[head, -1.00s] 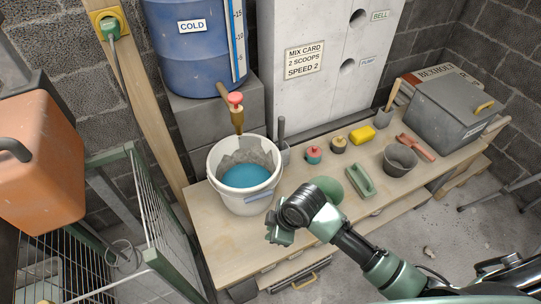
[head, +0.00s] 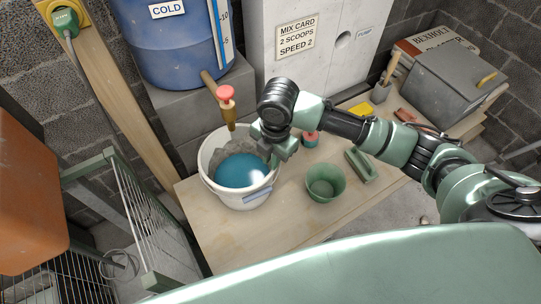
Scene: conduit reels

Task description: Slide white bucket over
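The white bucket (head: 233,201) stands upright on the wooden bench, below the tap of the blue barrel. It holds blue liquid, and grey residue coats its inner wall. My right gripper (head: 273,153) is at the bucket's right rear rim, with its arm coming in from the right. The gripper overlaps the rim in the head view, and I cannot tell whether it touches. Its fingers are small and partly hidden by the wrist, so their opening is unclear. My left gripper is not in view.
A green bowl (head: 325,183) and a green float-like tool (head: 360,164) sit right of the bucket. The red-handled tap (head: 226,97) hangs above its back rim. A green wire gate (head: 150,215) stands at left. Bare bench (head: 225,238) lies in front of the bucket.

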